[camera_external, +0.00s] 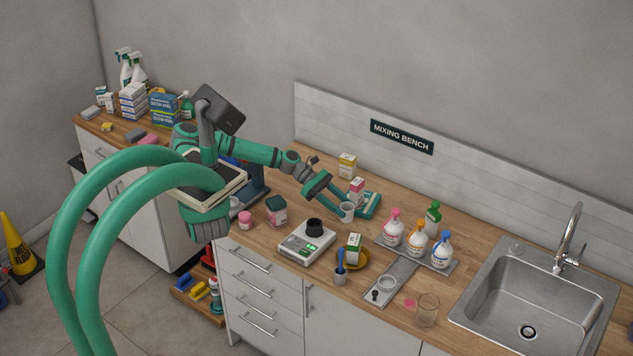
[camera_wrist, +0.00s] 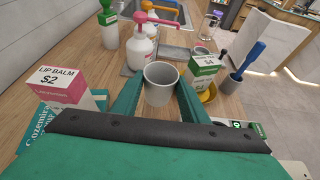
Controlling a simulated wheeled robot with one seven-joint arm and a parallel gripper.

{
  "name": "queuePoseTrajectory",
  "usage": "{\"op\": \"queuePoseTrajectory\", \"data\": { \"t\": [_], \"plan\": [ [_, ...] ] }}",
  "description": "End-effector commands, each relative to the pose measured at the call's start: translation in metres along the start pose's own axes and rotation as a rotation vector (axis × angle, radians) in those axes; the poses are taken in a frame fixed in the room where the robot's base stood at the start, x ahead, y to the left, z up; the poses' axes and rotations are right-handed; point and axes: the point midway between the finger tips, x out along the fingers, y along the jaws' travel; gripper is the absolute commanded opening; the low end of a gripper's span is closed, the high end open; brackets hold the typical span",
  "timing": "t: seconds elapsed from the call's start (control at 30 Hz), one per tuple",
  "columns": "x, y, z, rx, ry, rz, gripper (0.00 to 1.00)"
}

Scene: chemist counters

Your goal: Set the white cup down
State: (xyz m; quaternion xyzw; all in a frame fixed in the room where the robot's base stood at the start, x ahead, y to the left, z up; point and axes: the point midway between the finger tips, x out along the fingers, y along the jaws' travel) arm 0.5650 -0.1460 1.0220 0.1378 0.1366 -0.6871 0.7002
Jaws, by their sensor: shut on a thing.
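The white cup (camera_wrist: 160,82) is between the two green fingers of my gripper (camera_wrist: 157,98) in the wrist view, upright with its open top showing. In the external view the cup (camera_external: 347,211) is at the end of my gripper (camera_external: 345,208), over the middle of the wooden counter (camera_external: 291,240). My gripper is shut on the cup. I cannot tell whether the cup's bottom touches the counter; its underside is hidden.
Pump bottles (camera_external: 393,233) stand to the right on a grey tray. A scale (camera_external: 306,244) with a black cup, a green-white box (camera_external: 353,247) and a grey cup with a blue tool (camera_external: 340,274) are in front.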

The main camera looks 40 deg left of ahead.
Motion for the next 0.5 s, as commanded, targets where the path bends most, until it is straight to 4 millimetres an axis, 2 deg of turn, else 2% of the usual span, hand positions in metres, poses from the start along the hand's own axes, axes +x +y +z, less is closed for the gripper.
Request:
{"op": "queuePoseTrajectory", "data": {
  "t": [0.2, 0.37, 0.5],
  "plan": [
    [0.016, 0.021, -0.022, 0.000, 0.000, 0.000, 0.19],
    [0.022, 0.027, -0.028, 0.001, -0.001, -0.001, 0.19],
    [0.028, 0.029, -0.045, -0.002, 0.001, 0.000, 0.19]
  ]
}}
